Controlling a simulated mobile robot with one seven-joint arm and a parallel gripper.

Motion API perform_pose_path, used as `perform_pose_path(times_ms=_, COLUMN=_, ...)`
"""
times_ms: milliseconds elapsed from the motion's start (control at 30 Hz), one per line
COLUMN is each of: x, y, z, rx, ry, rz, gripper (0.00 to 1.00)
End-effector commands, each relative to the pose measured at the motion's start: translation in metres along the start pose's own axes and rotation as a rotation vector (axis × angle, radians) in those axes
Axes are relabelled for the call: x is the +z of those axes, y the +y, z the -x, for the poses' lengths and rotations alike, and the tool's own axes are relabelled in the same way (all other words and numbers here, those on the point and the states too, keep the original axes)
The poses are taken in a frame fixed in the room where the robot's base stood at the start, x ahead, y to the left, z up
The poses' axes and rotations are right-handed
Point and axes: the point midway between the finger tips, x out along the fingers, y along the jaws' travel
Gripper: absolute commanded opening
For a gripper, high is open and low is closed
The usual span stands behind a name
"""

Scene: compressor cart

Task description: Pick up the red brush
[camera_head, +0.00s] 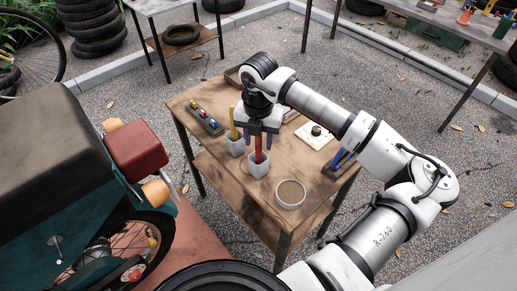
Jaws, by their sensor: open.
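The red brush (258,147) stands upright in a light grey square cup (258,169) on the wooden table. My gripper (257,138) points down over this cup, its two dark fingers apart, one to each side of the brush's upper part in the picture. The fingers look open; I cannot tell whether they touch the brush. The brush's top is hidden by the gripper body and its lower end is inside the cup.
A second grey cup (235,146) with a yellow brush (233,124) stands close to the left. A round white bowl (290,195) is in front on the right.

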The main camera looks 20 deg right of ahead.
Motion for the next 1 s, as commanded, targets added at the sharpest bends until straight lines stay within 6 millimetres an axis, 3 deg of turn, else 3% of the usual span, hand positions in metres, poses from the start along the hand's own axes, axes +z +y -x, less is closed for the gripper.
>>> perform_pose_path(times_ms=33, x=0.0, y=0.0, z=0.0, rx=0.0, ry=0.0, rz=0.0, gripper=0.4)
perform_pose_path(times_ms=333, x=0.0, y=0.0, z=0.001, rx=0.0, ry=0.0, rz=0.0, gripper=0.0)
perform_pose_path(times_ms=767, x=0.001, y=0.0, z=0.006, rx=-0.001, ry=-0.002, rz=-0.001, gripper=0.0)
perform_pose_path(times_ms=1000, x=0.001, y=0.0, z=0.039, rx=-0.002, ry=-0.005, rz=0.0, gripper=0.0)
